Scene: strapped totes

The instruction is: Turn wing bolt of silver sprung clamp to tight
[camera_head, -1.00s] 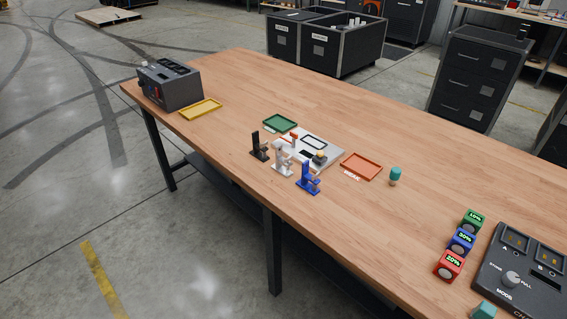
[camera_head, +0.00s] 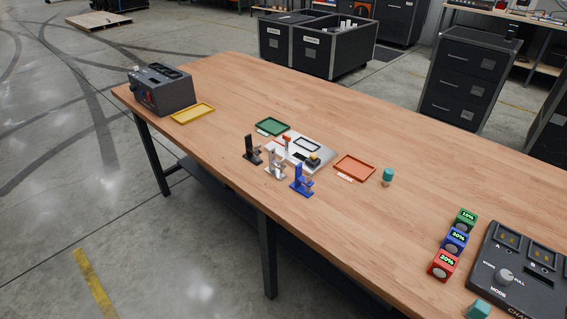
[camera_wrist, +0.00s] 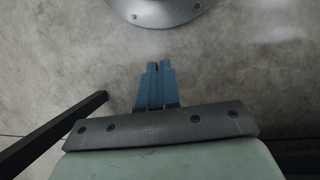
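The silver clamp (camera_head: 274,168) stands upright on the table in the head view, between a black clamp (camera_head: 251,152) and a blue clamp (camera_head: 301,183). Its wing bolt is too small to make out, so how tight it is cannot be told. My gripper (camera_wrist: 158,66) shows only in the wrist view. Its two blue fingers lie together with nothing seen between them. It points at grey concrete floor, and no clamp is in that view.
Cubes and a charger (camera_head: 520,275) fill the table's right end. The wooden table's (camera_head: 400,230) middle right is clear.

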